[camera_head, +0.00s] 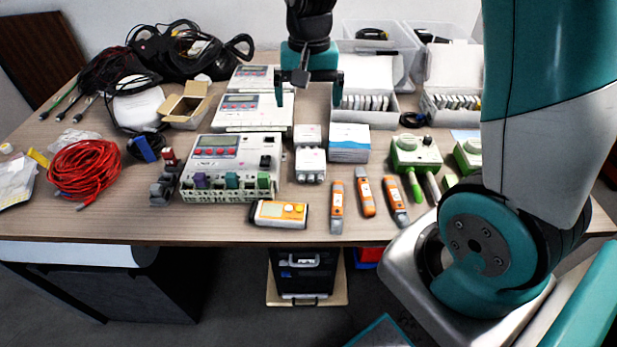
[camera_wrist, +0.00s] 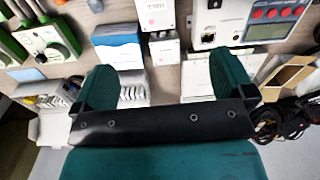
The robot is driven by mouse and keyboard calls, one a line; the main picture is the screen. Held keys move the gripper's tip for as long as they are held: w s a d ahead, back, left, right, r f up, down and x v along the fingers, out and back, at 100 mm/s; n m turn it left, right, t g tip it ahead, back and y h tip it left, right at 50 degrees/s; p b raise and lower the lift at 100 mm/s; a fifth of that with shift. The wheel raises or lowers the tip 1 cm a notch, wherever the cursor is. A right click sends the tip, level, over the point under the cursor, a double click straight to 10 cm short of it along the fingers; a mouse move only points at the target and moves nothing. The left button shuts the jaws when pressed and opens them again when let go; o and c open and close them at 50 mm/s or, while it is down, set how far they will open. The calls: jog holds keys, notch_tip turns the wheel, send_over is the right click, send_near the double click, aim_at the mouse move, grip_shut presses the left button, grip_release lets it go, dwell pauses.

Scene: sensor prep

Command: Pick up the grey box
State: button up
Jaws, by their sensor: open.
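My gripper (camera_head: 308,88) hangs above the back middle of the table, its two fingers spread and nothing between them. In the wrist view, my gripper (camera_wrist: 165,80) shows the same open gap. Two small light grey boxes stand in the middle of the table: a front one (camera_head: 310,164) and one just behind it (camera_head: 308,134). I cannot tell which is the named grey box. The wrist view shows the front box (camera_wrist: 155,14) and the rear box (camera_wrist: 164,52) beyond the fingertips. Neither is touched.
A blue-and-white stack (camera_head: 348,145) stands right of the grey boxes. A white meter unit (camera_head: 228,165) is to their left, with flatter units behind. An open white box of cards (camera_head: 366,105) is at the back. Orange handheld devices (camera_head: 366,196) lie in front.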

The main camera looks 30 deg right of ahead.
send_over(311, 159)
jog(key=shift+m, duration=0.3)
notch_tip(311, 159, down, 12)
jog(key=shift+a+r+b, duration=0.1)
jog(key=shift+b, duration=0.3)
jog(key=shift+f, duration=3.2)
jog(key=c, duration=0.9)
